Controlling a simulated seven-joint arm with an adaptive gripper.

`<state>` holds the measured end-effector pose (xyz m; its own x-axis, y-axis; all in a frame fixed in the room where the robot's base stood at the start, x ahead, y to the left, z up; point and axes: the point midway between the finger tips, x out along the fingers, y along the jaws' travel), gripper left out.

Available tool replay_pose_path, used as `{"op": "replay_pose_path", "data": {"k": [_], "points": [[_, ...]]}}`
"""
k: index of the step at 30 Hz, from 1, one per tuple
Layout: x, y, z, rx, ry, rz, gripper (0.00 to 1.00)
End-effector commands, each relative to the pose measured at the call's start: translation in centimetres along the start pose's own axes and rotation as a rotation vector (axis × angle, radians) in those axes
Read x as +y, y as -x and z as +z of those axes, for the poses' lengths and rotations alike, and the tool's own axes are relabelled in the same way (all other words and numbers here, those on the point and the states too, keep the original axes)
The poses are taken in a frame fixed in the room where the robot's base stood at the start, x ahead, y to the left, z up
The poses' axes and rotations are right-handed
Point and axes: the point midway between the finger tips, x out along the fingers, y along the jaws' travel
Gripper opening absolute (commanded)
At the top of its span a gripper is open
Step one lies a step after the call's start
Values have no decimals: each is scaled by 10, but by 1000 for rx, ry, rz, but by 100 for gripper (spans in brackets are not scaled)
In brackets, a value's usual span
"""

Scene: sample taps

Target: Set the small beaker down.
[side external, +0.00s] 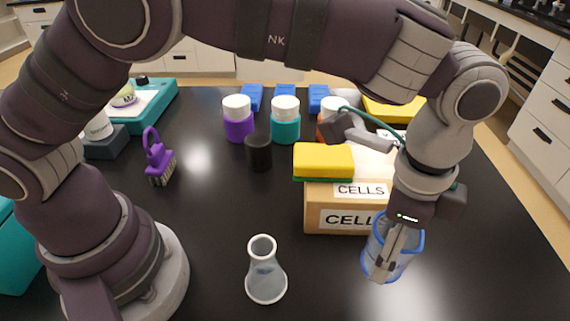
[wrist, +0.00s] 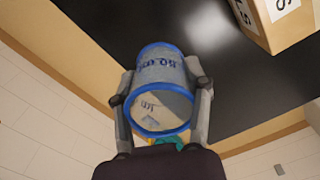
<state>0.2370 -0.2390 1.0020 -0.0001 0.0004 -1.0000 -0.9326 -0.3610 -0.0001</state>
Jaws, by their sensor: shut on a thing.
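The small beaker (side external: 405,262) is clear with a blue rim and blue markings, at the right front in the side view. It also shows in the wrist view (wrist: 165,72), between my two fingers. My gripper (side external: 385,268) points down and is shut on the beaker, with a finger against its wall. The beaker looks slightly tilted in the side view. I cannot tell whether its base touches the black table (side external: 205,215) or hangs just above it.
A cardboard box (side external: 318,215) labelled CELLS, with a yellow sponge (side external: 323,160) on top, stands just behind and left of the beaker. A glass flask (side external: 266,280) stands to the left. The table between flask and beaker is clear. Capped jars (side external: 285,122) stand farther back.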

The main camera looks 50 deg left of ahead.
Motion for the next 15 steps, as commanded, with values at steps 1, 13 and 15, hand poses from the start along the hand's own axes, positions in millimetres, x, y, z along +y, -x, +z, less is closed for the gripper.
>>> {"op": "replay_pose_path", "data": {"k": [1,13,15], "points": [[10,-3,-6,0,-47,0,30],[20,-10,-11,-2,-101,1,30],[20,-25,-11,-4,-100,2,30]]}}
